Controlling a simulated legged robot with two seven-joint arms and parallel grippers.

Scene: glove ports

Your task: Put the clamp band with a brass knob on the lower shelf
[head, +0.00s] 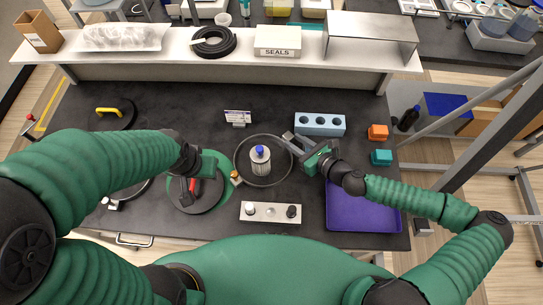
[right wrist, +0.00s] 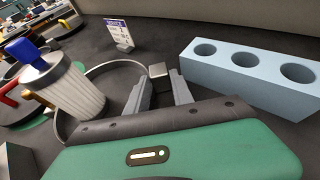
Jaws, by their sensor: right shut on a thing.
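The clamp band with a brass knob (head: 236,178) is a thin dark ring lying around a ribbed grey canister with a blue top (head: 260,160). Its ring also shows in the right wrist view (right wrist: 100,72), with the canister (right wrist: 70,88) at left. My right gripper (head: 295,145) is at the ring's right side, shut on a grey piece of the band, between the fingers in the right wrist view (right wrist: 158,70). My left gripper (head: 207,165) is over a dark round lid with a red handle (head: 194,186); its fingers are unclear. A white shelf (head: 150,62) runs along the back; which level is lower is unclear.
A blue block with three holes (head: 320,125) stands close behind my right gripper. A purple tray (head: 360,212) lies at right. A small sign (head: 238,118) stands behind the ring. The shelf bears a black coil (head: 213,42), a SEALS box (head: 278,40) and a metal riser (head: 372,25).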

